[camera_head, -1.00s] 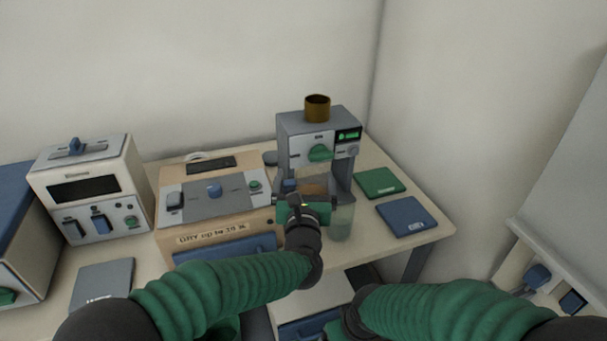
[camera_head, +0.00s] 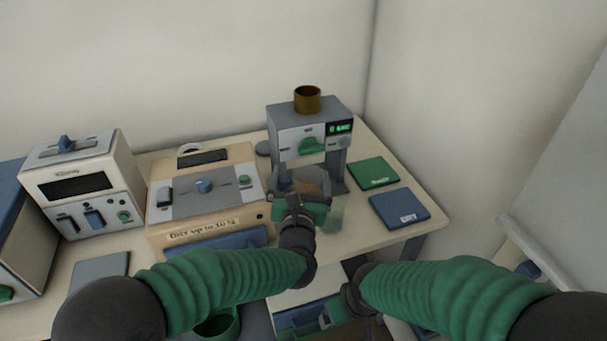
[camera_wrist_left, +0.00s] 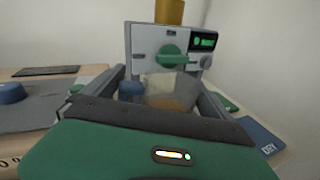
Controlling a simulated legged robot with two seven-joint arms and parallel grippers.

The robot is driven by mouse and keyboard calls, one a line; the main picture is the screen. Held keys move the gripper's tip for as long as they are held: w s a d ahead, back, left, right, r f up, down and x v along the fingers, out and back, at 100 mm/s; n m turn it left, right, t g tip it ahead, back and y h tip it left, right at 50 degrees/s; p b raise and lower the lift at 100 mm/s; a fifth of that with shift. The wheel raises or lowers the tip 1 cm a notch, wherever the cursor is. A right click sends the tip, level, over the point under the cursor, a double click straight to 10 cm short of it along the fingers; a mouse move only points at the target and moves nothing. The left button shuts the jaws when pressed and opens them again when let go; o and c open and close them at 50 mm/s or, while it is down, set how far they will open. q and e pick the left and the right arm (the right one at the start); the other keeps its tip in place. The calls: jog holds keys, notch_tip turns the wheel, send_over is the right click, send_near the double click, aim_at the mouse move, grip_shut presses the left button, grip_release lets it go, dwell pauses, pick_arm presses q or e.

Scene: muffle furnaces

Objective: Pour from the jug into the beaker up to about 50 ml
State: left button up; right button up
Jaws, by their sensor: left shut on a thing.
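A clear jug (camera_head: 312,187) with brown contents is at the front of the grey machine. My left gripper (camera_head: 297,196) is shut on the jug, and its green and dark housing hides part of it. In the left wrist view the jug (camera_wrist_left: 172,97) shows between the dark fingers, with brown liquid low in it. The clear beaker (camera_head: 332,219) is close to the right of my left gripper, near the table's front edge; its markings and level cannot be read. My right gripper (camera_head: 330,318) is low in front of the table, and its fingers are unclear.
The grey machine (camera_head: 308,128) has a green knob, a lit display and a brown cup (camera_head: 307,99) on top. Green (camera_head: 372,173) and blue (camera_head: 400,208) pads lie to its right. A tan device (camera_head: 204,200) and a cream oven (camera_head: 82,182) stand to the left.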

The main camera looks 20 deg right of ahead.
pick_arm(q)
jog(key=shift+a+r, duration=0.15)
jog(key=shift+a, duration=0.2)
jog(key=shift+s+a+r+p, duration=0.1)
jog(key=shift+a+r+p, duration=0.2)
jog(key=shift+p, duration=0.1)
jog(key=shift+s+a+r+m+p, duration=0.1)
jog(key=shift+a+r+m+p, duration=0.15)
jog(key=shift+m+p, duration=0.25)
jog(key=shift+s+d, duration=0.1)
jog(key=shift+d+m+y, duration=0.25)
jog(key=shift+m+y, duration=0.05)
pick_arm(e)
notch_tip(320, 180, up, 2)
jog(key=shift+a, duration=0.15)
pick_arm(q)
jog(key=shift+a, duration=0.15)
